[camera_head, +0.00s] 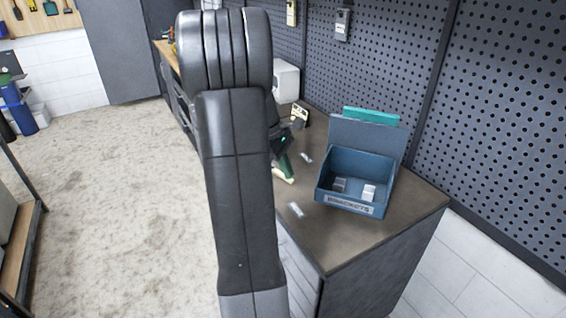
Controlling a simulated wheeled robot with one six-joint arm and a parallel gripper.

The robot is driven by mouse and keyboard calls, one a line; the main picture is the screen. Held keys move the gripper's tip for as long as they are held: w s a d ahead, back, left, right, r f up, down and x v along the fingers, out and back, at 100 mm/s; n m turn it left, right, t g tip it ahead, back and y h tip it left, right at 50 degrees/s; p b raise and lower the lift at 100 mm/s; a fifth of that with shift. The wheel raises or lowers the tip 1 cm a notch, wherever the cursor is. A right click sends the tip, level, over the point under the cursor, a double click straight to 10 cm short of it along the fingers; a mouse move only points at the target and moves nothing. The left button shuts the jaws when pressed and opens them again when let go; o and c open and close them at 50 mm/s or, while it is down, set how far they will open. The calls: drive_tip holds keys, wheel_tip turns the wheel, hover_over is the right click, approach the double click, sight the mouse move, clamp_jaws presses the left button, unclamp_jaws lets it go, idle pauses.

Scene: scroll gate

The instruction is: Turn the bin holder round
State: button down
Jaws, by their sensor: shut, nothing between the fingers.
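The bin holder (368,136) stands upright on the right end of the brown workbench. Its grey-blue upright panel has an open blue bin (353,196) on the near side, labelled "BRACKETS", with a few small light metal pieces inside. A teal edge (371,115) shows above and behind the panel; the rest of that part is hidden. My arm rises through the middle of the view, left of the holder and apart from it in the picture. My gripper cannot be made out; the arm hides that area.
A green and dark tool (284,160) is partly hidden by my arm. Small pale pieces (296,209) lie on the workbench (335,238) left of the bin. A perforated wall (500,130) rises close behind. Open floor (110,200) lies at left.

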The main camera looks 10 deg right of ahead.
drive_tip(key=x, duration=0.5)
drive_tip(key=shift+s+d+f, duration=0.15)
drive_tip(key=shift+f, duration=0.25)
drive_tip(key=shift+s+d+r+p, duration=0.1)
drive_tip(key=shift+s+d+p, duration=0.3)
drive_tip(key=shift+d, duration=0.4)
drive_tip(key=shift+s+d+p, duration=0.15)
drive_tip(key=shift+s+d, duration=0.4)
drive_tip(key=shift+d, duration=0.3)
drive_tip(key=shift+s, duration=0.15)
